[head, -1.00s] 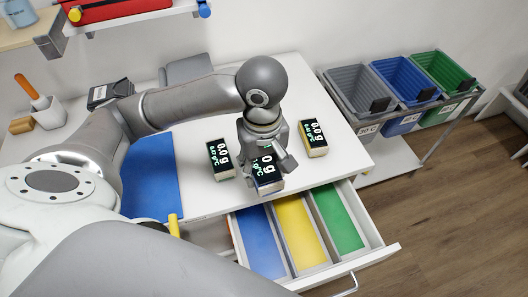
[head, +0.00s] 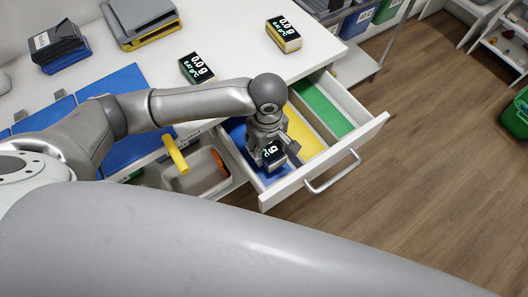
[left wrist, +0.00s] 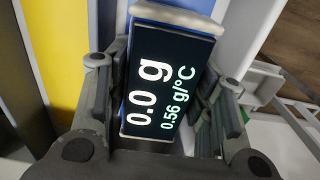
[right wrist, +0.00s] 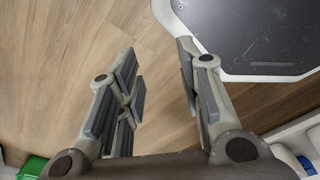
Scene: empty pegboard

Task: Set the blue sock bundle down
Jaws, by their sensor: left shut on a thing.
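No sock bundle shows plainly. My left gripper (head: 272,158) is shut on a small block with a black display (left wrist: 162,80) reading 0.0 g and 0.56 g/°C. The block (head: 272,152) has a pale end and sits between the fingers in the left wrist view. The gripper points down over the blue compartment (head: 236,130) of the open drawer. I cannot tell whether the block touches the compartment floor. My right gripper (right wrist: 157,75) is open and empty above the wood floor, out of the head view.
The drawer (head: 372,130) also has a yellow compartment (head: 304,140) and a green one (head: 322,108), both empty. Two similar display blocks (head: 197,68) (head: 284,35) stand on the white table. A yellow-handled thing (head: 174,154) stands left of the drawer. Blue mats (head: 105,85) lie at left.

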